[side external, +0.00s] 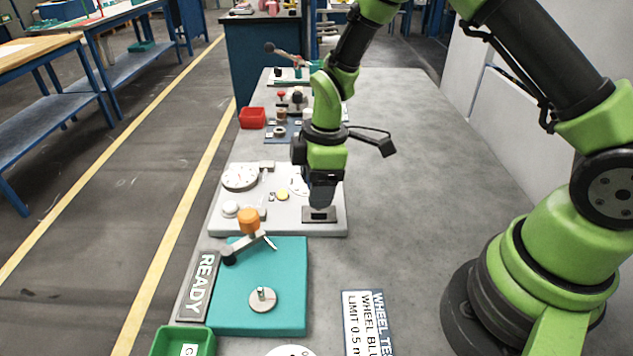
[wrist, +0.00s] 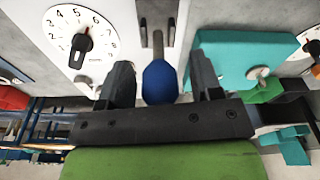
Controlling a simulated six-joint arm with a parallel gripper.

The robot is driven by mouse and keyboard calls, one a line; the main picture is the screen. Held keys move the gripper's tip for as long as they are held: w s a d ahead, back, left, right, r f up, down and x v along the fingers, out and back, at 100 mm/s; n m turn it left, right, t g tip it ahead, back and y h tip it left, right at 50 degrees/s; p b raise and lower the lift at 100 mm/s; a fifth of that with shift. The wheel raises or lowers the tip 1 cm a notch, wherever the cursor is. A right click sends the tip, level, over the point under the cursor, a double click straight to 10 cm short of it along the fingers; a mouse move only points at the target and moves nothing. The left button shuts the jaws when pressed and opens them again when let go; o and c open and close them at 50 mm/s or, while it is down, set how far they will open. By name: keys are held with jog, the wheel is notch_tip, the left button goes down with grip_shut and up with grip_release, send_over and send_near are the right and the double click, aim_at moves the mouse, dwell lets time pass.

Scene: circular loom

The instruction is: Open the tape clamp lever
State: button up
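In the wrist view, a lever with a blue grip (wrist: 160,82) points toward me from a grey slotted mount (wrist: 158,42) on a light panel. I take it to be the tape clamp lever. My gripper (wrist: 161,78) is open, with one dark finger on each side of the blue grip and a small gap visible on both sides. In the side view, my gripper (side external: 321,188) points down over the near right corner of the light grey panel (side external: 227,222), just above a grey block (side external: 320,215). The lever is mostly hidden there.
The panel also carries a numbered dial (wrist: 78,36) with a black knob. The bench (side external: 400,230) at right is mostly clear.

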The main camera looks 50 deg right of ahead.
jog(key=r, duration=0.6)
jog(key=d+r, duration=0.1)
jog(key=r, duration=0.3)
jog(key=shift+s+d, duration=0.1)
jog(key=shift+s, duration=0.2)
jog(key=shift+f, duration=0.1)
jog(key=shift+w+a+g+h, duration=0.3)
jog(key=shift+w+a+h, duration=0.1)
jog(key=shift+a+h, duration=0.15)
jog(key=shift+f, duration=0.2)
notch_tip(320, 180, down, 10)
jog(key=shift+r, duration=0.25)
